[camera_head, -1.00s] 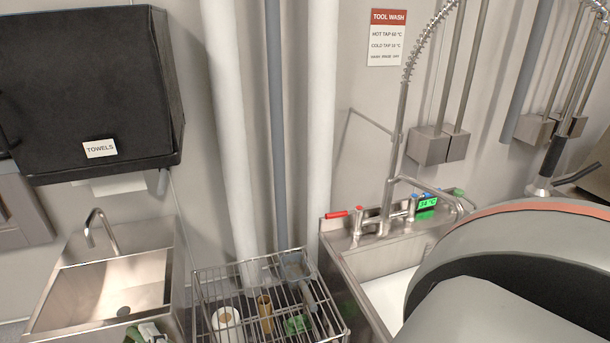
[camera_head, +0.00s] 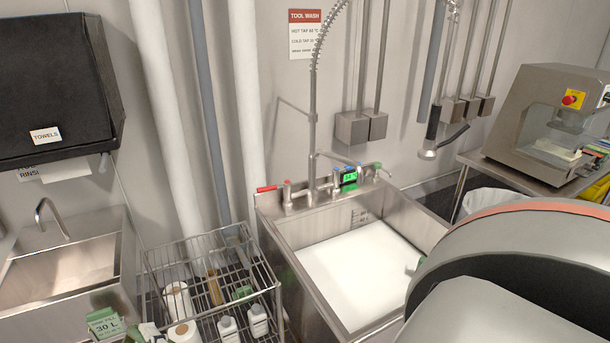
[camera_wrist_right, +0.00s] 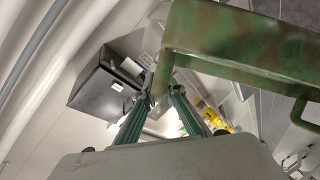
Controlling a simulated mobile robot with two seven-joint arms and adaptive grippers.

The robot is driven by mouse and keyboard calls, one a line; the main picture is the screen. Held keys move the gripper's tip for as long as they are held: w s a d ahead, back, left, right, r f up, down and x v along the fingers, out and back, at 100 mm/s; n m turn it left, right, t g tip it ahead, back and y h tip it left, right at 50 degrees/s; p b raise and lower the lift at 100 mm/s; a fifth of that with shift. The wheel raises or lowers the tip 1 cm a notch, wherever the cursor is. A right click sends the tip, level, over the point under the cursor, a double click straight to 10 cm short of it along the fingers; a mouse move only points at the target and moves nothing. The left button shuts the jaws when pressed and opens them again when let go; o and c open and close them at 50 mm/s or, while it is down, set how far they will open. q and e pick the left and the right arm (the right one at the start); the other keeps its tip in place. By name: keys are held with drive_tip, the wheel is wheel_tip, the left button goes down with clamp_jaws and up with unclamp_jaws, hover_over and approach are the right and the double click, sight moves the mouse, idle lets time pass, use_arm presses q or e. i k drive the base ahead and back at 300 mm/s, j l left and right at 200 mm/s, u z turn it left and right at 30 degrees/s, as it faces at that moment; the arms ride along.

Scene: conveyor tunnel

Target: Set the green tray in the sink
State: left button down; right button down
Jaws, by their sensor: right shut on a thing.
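The green tray (camera_wrist_right: 245,45) shows in the right wrist view as a mottled green and brown body with a raised edge. My left gripper is out of view.
A wire rack (camera_head: 215,255) with bottles and rolls stands left of the sink. A smaller hand basin (camera_head: 60,270) is further left. A hanging sprayer (camera_head: 428,145) and a steel machine (camera_head: 545,115) on a table are at right.

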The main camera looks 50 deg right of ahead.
sight(336, 311)
drive_tip(key=k+z, duration=0.4)
drive_tip(key=k, duration=0.45)
